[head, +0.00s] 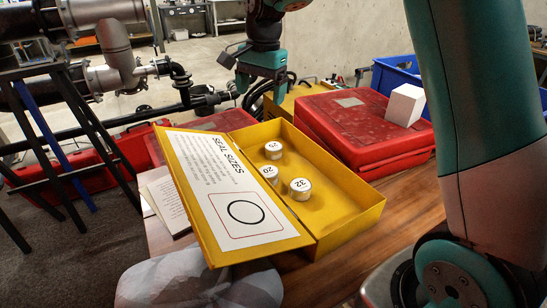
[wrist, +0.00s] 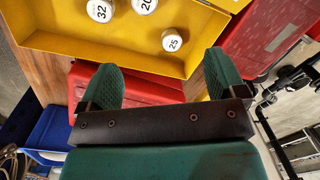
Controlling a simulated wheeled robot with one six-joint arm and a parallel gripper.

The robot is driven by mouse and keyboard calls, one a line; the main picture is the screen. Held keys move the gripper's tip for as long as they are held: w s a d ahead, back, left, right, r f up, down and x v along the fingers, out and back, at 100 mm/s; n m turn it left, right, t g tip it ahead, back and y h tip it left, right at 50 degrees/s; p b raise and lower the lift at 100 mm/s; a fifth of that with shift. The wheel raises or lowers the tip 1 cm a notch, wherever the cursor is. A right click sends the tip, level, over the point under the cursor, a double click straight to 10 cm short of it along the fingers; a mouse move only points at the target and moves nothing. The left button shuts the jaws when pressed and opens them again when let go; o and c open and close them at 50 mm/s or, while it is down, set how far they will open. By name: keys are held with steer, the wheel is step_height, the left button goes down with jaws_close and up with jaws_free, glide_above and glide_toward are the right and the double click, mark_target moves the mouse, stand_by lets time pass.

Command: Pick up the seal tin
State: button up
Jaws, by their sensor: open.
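Three small round white-topped tins stand upright in an open yellow box (head: 345,215). The tin marked 25 (head: 273,151) is at the back, the tin marked 20 (head: 269,174) at the left, and the tin marked 32 (head: 299,189) nearest the front. In the wrist view the 25 tin (wrist: 172,40) is nearest my gripper (wrist: 163,68), beyond its fingertips. The 32 tin (wrist: 100,10) and 20 tin (wrist: 145,5) are at the top edge. My gripper is open and empty, with green fingers wide apart; in the head view it hangs above and behind the box.
The box's raised lid (head: 235,190) reads SEAL SIZES and leans left. A red case (head: 350,125) with a white cube (head: 405,104) stands behind right, near a blue crate (head: 395,75). Papers (head: 165,200) lie left. Pipes (head: 110,55) run at the far left. The box's right half is clear.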

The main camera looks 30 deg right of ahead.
steer(key=w+d+f+m+b, duration=0.1)
steer(key=w+d+f+m, duration=0.6)
steer(key=w+d+m, duration=0.15)
glide_above(275, 146)
steer(key=shift+g+h, duration=0.3)
steer(key=shift+h, duration=0.1)
steer(key=f, duration=1)
steer(key=shift+d+f, duration=0.25)
steer(key=shift+w+a+f, duration=0.1)
steer(key=shift+a+f, duration=0.05)
steer(key=shift+f, duration=3)
steer(key=shift+c, duration=0.4)
steer(key=c, duration=0.9)
